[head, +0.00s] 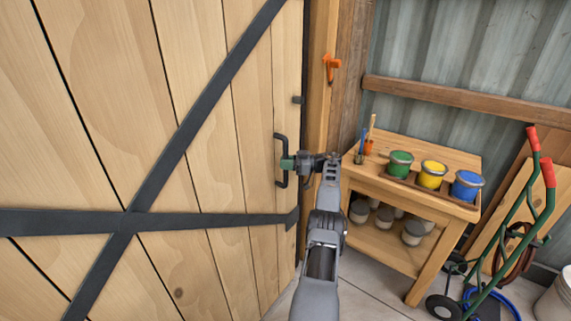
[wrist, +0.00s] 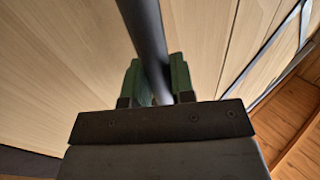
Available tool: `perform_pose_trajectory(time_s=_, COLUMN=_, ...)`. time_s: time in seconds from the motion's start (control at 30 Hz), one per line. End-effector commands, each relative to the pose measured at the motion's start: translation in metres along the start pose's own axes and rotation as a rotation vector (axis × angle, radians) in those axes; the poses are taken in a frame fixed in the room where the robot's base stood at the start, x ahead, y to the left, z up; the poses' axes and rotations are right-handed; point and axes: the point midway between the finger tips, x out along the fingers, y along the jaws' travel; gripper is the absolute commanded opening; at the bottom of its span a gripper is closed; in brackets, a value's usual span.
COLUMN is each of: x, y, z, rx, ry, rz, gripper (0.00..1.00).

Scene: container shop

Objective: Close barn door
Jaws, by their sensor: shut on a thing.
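The barn door (head: 100,110) is made of pale wood planks with black diagonal and horizontal metal straps. It fills the left half of the head view, and its planks (wrist: 60,60) also fill much of the wrist view. A black vertical bar handle (head: 280,142) is fixed near the door's right edge. My gripper (head: 287,164) reaches the handle from the right, its green fingertips at the bar. In the wrist view the dark bar (wrist: 146,35) runs between the two green fingers (wrist: 158,82), which are shut on it.
A wooden bench (head: 440,150) with green, yellow and blue paint cans stands right of the door post (head: 352,70). A green hand truck with red grips (head: 535,200) stands at the far right. A small orange fixture (head: 331,66) is on the post. Some concrete floor (head: 370,295) is clear below.

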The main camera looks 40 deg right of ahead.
Motion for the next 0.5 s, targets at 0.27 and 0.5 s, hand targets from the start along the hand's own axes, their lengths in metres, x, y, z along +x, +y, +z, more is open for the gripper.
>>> perform_pose_trajectory(time_s=0.27, x=-0.0019, y=0.0010, z=-0.0024, rx=-0.005, ry=0.002, rz=0.006, gripper=0.47)
perform_pose_trajectory(time_s=0.5, x=-0.0027, y=0.0008, z=-0.0020, rx=-0.004, ry=0.001, rz=0.006, gripper=0.48)
